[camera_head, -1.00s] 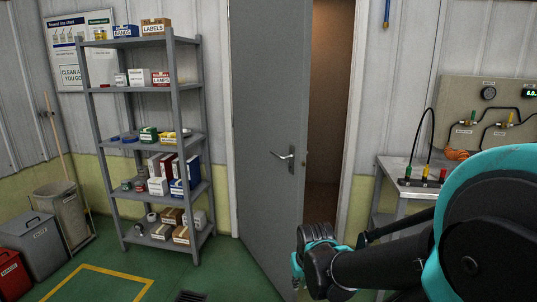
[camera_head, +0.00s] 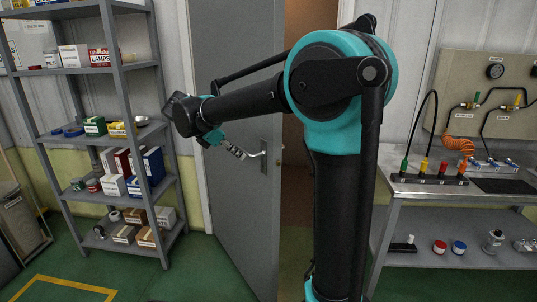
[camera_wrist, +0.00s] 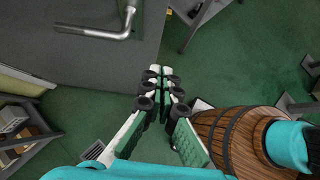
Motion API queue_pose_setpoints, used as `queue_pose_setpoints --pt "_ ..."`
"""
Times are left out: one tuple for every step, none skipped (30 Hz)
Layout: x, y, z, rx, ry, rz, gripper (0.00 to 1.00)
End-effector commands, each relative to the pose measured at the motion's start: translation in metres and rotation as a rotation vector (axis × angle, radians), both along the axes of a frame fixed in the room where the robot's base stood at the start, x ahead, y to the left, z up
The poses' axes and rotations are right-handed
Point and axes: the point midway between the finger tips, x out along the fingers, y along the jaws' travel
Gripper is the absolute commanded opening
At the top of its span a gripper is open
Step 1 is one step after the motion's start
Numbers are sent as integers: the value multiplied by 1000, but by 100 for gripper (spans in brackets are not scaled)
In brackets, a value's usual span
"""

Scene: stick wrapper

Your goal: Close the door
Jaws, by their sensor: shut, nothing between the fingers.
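The grey door (camera_head: 235,90) stands ajar, with a brown opening (camera_head: 297,180) showing along its right side. Its silver lever handle (camera_head: 263,155) is on the door's right part; it also shows at the top of the wrist view (camera_wrist: 100,34). My gripper (camera_head: 238,153) is in front of the door, just left of the handle in the head view. In the wrist view my gripper (camera_wrist: 160,82) has its fingers together and empty, below and right of the handle, by the door's edge. Whether it touches the door I cannot tell. My arm hides the door's upper right part.
A grey shelf (camera_head: 105,72) with boxes stands left of the door. A metal workbench (camera_head: 410,190) with hoses and fittings is on the right. A wooden barrel-like object (camera_wrist: 215,135) shows at right in the wrist view. Green floor (camera_head: 190,270) lies clear at front left.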

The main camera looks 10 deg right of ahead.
Motion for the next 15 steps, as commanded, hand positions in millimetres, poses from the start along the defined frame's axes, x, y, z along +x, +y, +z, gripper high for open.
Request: queue_pose_setpoints --pt "2 5 5 -18 13 20 0" --pt "3 7 6 -26 19 28 0" --pt "4 7 7 -33 23 34 0" --pt "4 6 7 -36 24 36 0" --pt "5 5 6 -37 25 36 0" --pt "6 2 3 -37 25 36 0" --pt "7 0 1 -37 25 35 0" --pt "8 -3 -2 -36 25 35 0" --pt "10 -7 -7 -36 25 35 0" --pt "11 -11 -10 -36 25 35 0" --pt "12 -14 -14 -36 25 33 0" --pt "14 -20 -20 -36 25 32 0" --pt "16 -24 -24 -35 25 32 0" --pt "17 -28 -29 -34 24 33 0" --pt "20 -33 -34 -34 24 33 0"
